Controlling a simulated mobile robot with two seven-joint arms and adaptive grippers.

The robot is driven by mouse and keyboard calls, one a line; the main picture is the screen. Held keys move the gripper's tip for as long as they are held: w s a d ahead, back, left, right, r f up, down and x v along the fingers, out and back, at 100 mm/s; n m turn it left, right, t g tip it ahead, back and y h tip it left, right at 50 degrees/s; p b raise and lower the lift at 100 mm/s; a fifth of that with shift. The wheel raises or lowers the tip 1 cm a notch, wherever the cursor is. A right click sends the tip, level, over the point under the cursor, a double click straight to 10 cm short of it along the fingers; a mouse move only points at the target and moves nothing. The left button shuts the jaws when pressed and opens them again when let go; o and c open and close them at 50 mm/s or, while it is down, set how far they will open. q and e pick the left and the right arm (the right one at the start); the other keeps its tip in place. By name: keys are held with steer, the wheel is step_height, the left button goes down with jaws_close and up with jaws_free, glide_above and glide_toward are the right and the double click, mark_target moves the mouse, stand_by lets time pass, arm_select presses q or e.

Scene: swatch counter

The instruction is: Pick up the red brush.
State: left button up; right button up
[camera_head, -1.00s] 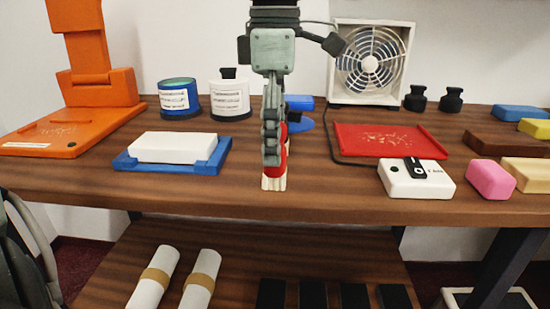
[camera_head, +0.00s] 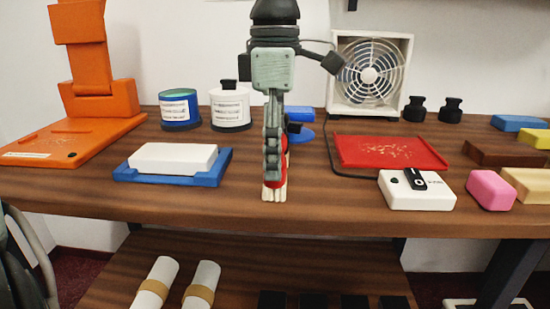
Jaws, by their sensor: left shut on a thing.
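The red brush (camera_head: 284,160) is upright at the middle of the counter's front part, with pale bristles (camera_head: 275,192) pointing down. My left gripper (camera_head: 273,172) comes down from above, seen edge-on, and is shut on the brush. Its fingers hide much of the red body. The bristle ends are at or very near the wooden top; I cannot tell whether they touch. My right gripper is not in view.
The wooden counter (camera_head: 330,208) has a white block (camera_head: 173,158) on a blue tray left of the brush. A blue object (camera_head: 300,132) is behind. A red tray (camera_head: 390,152), fan (camera_head: 371,75) and white device (camera_head: 416,191) are at right.

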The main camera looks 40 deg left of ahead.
arm_select(q)
step_height(320, 180, up, 10)
steer(key=shift+f+p, duration=0.15)
steer(key=shift+p, duration=0.45)
step_height(320, 180, up, 8)
steer(key=p, duration=0.1)
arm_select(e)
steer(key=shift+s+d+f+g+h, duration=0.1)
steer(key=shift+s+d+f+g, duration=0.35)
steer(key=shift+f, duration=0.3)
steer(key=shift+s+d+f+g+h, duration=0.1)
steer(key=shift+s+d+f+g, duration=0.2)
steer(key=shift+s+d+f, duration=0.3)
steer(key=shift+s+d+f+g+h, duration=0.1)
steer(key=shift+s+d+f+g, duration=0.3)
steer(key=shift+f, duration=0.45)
